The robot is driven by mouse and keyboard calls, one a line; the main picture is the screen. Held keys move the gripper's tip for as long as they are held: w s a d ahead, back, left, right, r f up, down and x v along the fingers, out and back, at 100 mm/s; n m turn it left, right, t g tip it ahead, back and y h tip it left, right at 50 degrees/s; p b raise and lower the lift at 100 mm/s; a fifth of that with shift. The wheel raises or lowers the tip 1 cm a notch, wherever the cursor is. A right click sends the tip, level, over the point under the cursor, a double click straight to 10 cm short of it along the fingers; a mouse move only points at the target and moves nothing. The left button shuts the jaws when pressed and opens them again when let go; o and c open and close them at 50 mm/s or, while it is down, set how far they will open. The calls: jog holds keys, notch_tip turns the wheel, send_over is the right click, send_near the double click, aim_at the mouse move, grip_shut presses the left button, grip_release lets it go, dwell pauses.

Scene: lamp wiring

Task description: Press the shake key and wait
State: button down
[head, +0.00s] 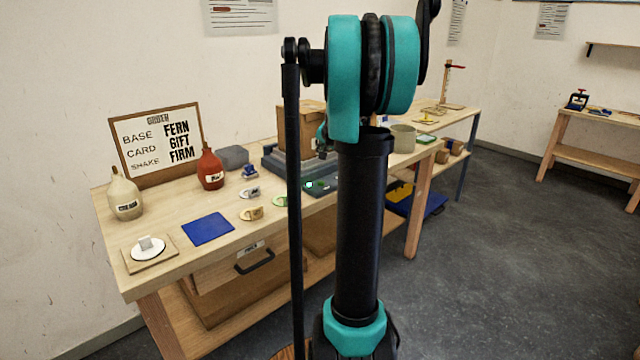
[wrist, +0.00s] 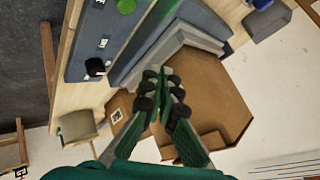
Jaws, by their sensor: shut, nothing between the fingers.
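A grey machine (wrist: 165,45) with stepped edges stands on the bench; its flat dark panel also shows in the head view (head: 322,185), partly behind my arm. The panel bears small white labels (wrist: 103,43) and a dark round part (wrist: 95,67). A small lit green spot (head: 309,184) shows on the panel in the head view. I cannot read which key is the shake key. A brown box (wrist: 215,95) sits at the machine. My gripper (wrist: 163,75) is shut and empty, over the box and machine edge in the wrist view; contact cannot be told.
The bench (head: 165,285) carries a cream bottle (head: 124,195), a red bottle (head: 211,168), a blue mat (head: 208,229), small tags (head: 251,213) and an order board (head: 157,143). A beige cup (head: 403,138) stands right of my arm. Floor is free at right.

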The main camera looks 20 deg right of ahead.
aim_at(322, 183)
jog(key=shift+f, duration=4.3)
jog(key=shift+f, duration=0.15)
jog(key=shift+f, duration=0.25)
